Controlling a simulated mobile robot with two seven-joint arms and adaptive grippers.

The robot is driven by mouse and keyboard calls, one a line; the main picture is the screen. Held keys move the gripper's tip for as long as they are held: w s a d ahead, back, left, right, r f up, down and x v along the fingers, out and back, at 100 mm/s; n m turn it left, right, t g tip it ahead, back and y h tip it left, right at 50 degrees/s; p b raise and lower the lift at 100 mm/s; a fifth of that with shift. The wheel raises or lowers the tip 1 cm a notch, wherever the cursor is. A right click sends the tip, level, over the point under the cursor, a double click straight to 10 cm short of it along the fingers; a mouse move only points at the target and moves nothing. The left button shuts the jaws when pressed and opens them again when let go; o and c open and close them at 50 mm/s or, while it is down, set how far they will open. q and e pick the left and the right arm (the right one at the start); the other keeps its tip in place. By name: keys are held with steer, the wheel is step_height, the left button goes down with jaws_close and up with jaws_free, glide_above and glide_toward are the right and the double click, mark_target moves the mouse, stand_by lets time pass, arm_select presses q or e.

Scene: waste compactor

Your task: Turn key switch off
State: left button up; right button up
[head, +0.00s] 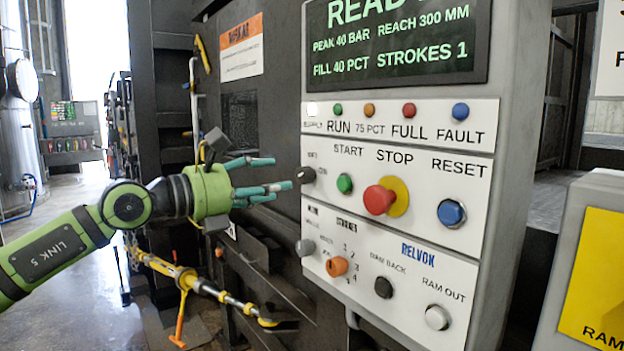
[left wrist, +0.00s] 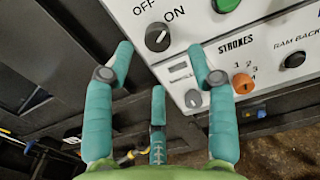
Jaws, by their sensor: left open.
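The off/on switch, a black round knob (head: 306,175), sits at the left edge of the white control panel (head: 470,215). In the left wrist view this knob (left wrist: 157,37) lies just beyond and between my fingertips, below the OFF and ON labels. A pale mark on the knob seems to point up and right, towards ON. My left gripper (head: 280,174) is open and empty, its teal fingers reaching right towards the knob. In the left wrist view the fingers of this gripper (left wrist: 161,58) are spread, apart from the knob. My right gripper is out of view.
A grey knob (head: 305,247) and an orange selector (head: 337,266) sit below the switch. A green start button (head: 344,183) and a red stop button (head: 379,199) are close to its right. A yellow-and-black bar (head: 190,280) runs below my left gripper.

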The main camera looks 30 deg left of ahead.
mark_target(299, 177)
arm_select(q)
steer(key=shift+w+d+r+p, duration=0.1)
steer(key=shift+w+r+p, duration=0.05)
steer(key=shift+w+p, duration=0.4)
steer(key=shift+w+d+r+p, duration=0.1)
steer(key=shift+w+r+p, duration=0.05)
steer(key=shift+w+p, duration=0.4)
steer(key=p+x, duration=0.2)
steer(key=x, duration=0.1)
steer(key=shift+d, duration=0.2)
steer(key=shift+w+d+f+p, duration=0.15)
steer(key=shift+w+f+p, duration=0.1)
steer(key=shift+w+p, duration=0.25)
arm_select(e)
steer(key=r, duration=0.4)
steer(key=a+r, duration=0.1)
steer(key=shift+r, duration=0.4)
arm_select(q)
jaws_close()
